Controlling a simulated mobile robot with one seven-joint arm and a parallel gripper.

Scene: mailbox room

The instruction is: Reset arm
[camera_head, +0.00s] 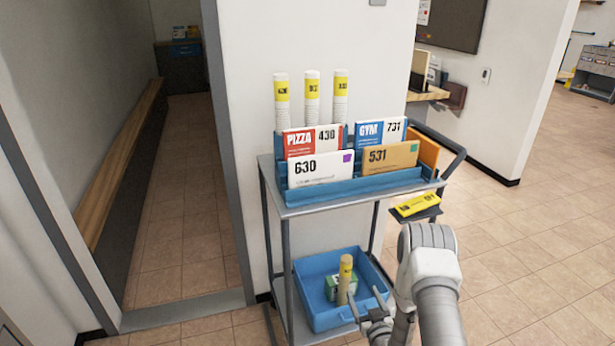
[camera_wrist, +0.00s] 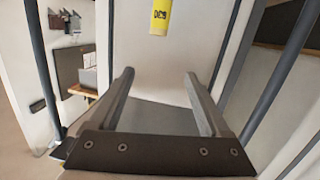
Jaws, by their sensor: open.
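My gripper (camera_head: 367,303) is low at the front of the cart, by the near right edge of the blue lower bin (camera_head: 318,322). In the wrist view my gripper (camera_wrist: 159,75) has its two fingers wide apart with nothing between them. My arm rises at the right of the cart in the head view. A tube with a yellow label (camera_head: 345,280) stands in the bin beside a green and white box (camera_head: 331,288). A yellow-labelled tube (camera_wrist: 161,17) also shows beyond the fingers in the wrist view; I cannot tell which tube it is.
The cart's top tray (camera_head: 350,188) holds flat mail marked PIZZA 430, GYM 731, 630 and 531, with three white tubes (camera_head: 312,98) behind. A yellow item (camera_head: 416,203) lies on a small side plate near my arm. Open tiled floor (camera_head: 540,240) lies to the right.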

